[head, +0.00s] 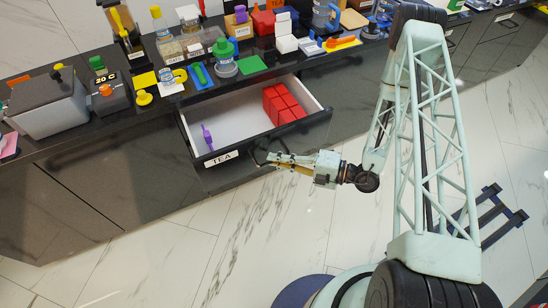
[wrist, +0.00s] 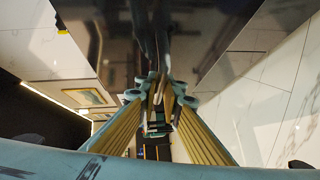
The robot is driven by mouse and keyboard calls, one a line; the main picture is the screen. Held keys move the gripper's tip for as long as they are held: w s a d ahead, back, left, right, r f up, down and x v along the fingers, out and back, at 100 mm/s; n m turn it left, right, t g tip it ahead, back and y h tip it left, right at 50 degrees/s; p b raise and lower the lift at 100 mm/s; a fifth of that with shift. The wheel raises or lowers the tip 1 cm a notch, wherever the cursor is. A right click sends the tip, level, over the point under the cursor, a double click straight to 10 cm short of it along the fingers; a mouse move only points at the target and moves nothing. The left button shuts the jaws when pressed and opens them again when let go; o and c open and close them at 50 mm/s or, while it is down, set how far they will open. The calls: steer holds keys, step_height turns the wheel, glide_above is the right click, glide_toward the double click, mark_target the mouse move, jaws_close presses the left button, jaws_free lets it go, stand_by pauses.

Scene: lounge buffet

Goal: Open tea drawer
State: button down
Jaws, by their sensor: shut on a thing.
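The tea drawer (head: 230,112) stands pulled out from the dark counter in the head view, its white inside showing. Its front carries a label (head: 221,158) reading TEA. Several red boxes (head: 283,104) lie in its right part and a small purple item (head: 208,138) lies near the front left. My gripper (head: 272,161) is at the drawer's front, right of the label, shut on the dark drawer handle (head: 257,154). In the wrist view, the closed fingers (wrist: 158,100) meet at a dark bar against the dark front; the exact contact is hard to see.
The counter top above is crowded with a grey bin (head: 48,105), a green-topped jar (head: 224,58), a yellow sponge-like square (head: 146,80) and other items. The marble floor (head: 235,220) in front of the drawer is clear.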

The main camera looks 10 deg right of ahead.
steer(key=c, duration=2.8)
jaws_free()
steer(key=shift+d, duration=0.15)
steer(key=shift+v, duration=5.85)
